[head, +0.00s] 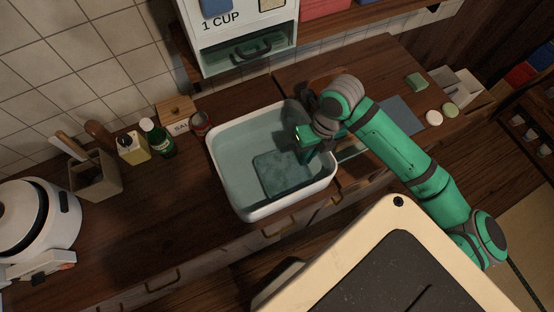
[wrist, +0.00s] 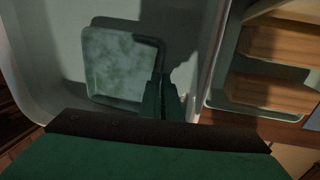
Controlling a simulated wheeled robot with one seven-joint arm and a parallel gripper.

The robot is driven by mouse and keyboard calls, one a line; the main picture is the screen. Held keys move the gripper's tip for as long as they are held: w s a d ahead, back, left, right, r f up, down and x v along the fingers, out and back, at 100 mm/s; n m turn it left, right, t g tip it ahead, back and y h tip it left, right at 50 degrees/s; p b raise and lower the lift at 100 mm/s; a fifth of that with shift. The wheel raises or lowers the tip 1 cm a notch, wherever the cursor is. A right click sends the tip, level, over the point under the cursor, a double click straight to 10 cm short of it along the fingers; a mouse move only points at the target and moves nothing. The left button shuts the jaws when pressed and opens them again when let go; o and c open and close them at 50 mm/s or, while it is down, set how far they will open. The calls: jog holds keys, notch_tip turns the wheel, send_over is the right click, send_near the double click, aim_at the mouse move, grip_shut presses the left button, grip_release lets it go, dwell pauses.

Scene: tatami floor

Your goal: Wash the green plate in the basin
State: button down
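The green plate (head: 275,182) is square with rounded corners and lies under the water in the white basin (head: 222,168). In the wrist view the plate (wrist: 112,68) shows pale, cloudy patches over its face. My gripper (head: 306,152) reaches down into the basin from the right, at the plate's right side. In the wrist view the two fingers of my gripper (wrist: 163,84) are close together beside the plate's right edge. The view does not show whether they pinch the rim or only stand over it. The finger tips are hidden in the head view.
A can (head: 200,124), a green bottle (head: 158,138), a yellowish bottle (head: 132,148) and a utensil holder (head: 96,178) stand left of the basin. A rice cooker (head: 35,222) is at far left. A green sponge (head: 416,82) lies farther right.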

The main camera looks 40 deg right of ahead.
aim_at(289, 168)
jog(key=shift+d, duration=0.15)
jog(key=shift+w+a, duration=0.2)
jog(key=shift+a, duration=0.6)
jog(key=shift+w+a, duration=0.15)
jog(key=shift+a, duration=0.7)
jog(key=shift+w+a, duration=0.2)
jog(key=shift+a, duration=0.6)
jog(key=shift+d, duration=0.1)
jog(key=shift+s+d, duration=0.2)
jog(key=shift+d, duration=0.6)
jog(key=shift+s+d, duration=0.2)
jog(key=shift+d, duration=0.55)
jog(key=shift+s+d, duration=0.2)
jog(key=shift+d, duration=0.6)
jog(key=shift+a, duration=0.1)
jog(key=shift+w+a, duration=0.2)
jog(key=shift+a, duration=0.6)
jog(key=shift+w+a, duration=0.2)
jog(key=shift+a, duration=0.55)
jog(key=shift+w+a, duration=0.2)
jog(key=shift+a, duration=0.6)
